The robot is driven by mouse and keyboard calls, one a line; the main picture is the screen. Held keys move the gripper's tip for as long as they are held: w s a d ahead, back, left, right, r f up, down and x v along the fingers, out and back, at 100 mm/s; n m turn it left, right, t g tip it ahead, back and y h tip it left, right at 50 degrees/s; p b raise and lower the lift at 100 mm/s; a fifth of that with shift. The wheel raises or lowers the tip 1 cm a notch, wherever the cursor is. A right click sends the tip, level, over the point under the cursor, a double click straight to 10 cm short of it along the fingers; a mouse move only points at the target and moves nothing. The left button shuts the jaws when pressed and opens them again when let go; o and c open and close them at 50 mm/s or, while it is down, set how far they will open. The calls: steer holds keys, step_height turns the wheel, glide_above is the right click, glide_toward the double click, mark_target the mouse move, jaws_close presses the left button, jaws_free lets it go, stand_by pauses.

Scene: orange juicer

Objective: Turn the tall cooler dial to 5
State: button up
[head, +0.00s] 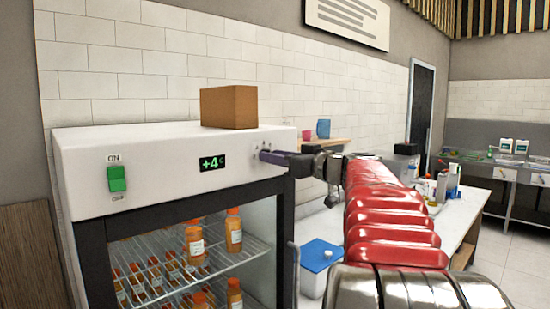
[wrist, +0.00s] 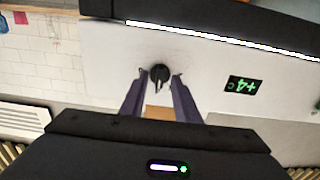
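The tall cooler (head: 90,175) has a white top panel, a green display (head: 212,162) reading +4 °C, and a glass front. Its small black dial (wrist: 160,74) is on the white panel, beside the display in the wrist view. My gripper (head: 264,155) is at the right end of the panel, and its fingers hide most of the dial in the head view. In the wrist view, my gripper's two dark purple fingertips (wrist: 157,76) stand apart on either side of the dial. A narrow gap seems to show at each side; contact is unclear. The dial's setting is unreadable.
A green ON/OFF switch (head: 117,179) is at the left of the panel. A brown box (head: 229,107) sits on top of the cooler. Orange bottles (head: 194,241) stand on shelves inside.

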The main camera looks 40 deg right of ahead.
steer(key=shift+c, duration=0.4)
jaws_close()
steer(key=shift+m, duration=0.5)
steer(key=shift+d+f+m, duration=0.1)
steer(key=shift+m, duration=1.9)
steer(key=shift+d+m, duration=0.1)
steer(key=shift+m, duration=1.9)
steer(key=shift+o, duration=0.4)
jaws_free()
